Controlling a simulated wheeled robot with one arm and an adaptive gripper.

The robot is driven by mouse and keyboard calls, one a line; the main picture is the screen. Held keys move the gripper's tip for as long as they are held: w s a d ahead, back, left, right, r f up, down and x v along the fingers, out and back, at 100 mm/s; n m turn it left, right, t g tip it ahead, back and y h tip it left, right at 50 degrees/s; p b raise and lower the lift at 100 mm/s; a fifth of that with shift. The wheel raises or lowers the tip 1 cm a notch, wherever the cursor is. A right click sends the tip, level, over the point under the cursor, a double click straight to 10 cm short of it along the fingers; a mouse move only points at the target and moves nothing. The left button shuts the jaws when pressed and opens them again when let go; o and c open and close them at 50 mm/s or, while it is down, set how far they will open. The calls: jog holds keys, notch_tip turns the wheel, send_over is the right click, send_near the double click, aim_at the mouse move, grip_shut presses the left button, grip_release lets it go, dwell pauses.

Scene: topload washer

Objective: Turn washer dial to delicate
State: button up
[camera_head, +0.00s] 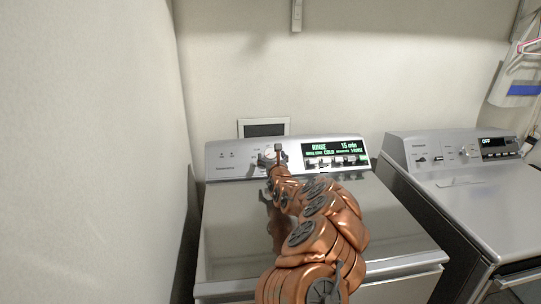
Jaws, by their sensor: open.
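The topload washer (222,240) stands in the middle with its lid closed. Its back panel (228,159) carries a lit green display (334,149) that reads RINSE, 15 min and COLD. The dial (264,156) is on the panel left of the display and is mostly hidden behind my gripper. My copper arm reaches over the lid, and my gripper (278,158) is at the dial. The gripper is open. I cannot tell whether its fingers touch the dial or which setting the dial points to.
A second machine (460,200) with a display reading OFF stands to the right, with a narrow gap between. A wall is close on the left. A framed wall plate (263,121) sits behind the panel. Hangers and a bag (522,85) hang at the upper right.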

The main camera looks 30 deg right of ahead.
jog(key=shift+x, duration=0.9)
jog(key=shift+w+a, duration=0.1)
jog(key=shift+c, duration=0.4)
jog(key=c, duration=1.1)
jog(key=shift+n+y+b, duration=0.3)
jog(key=shift+n+b, duration=0.1)
jog(key=shift+b, duration=0.05)
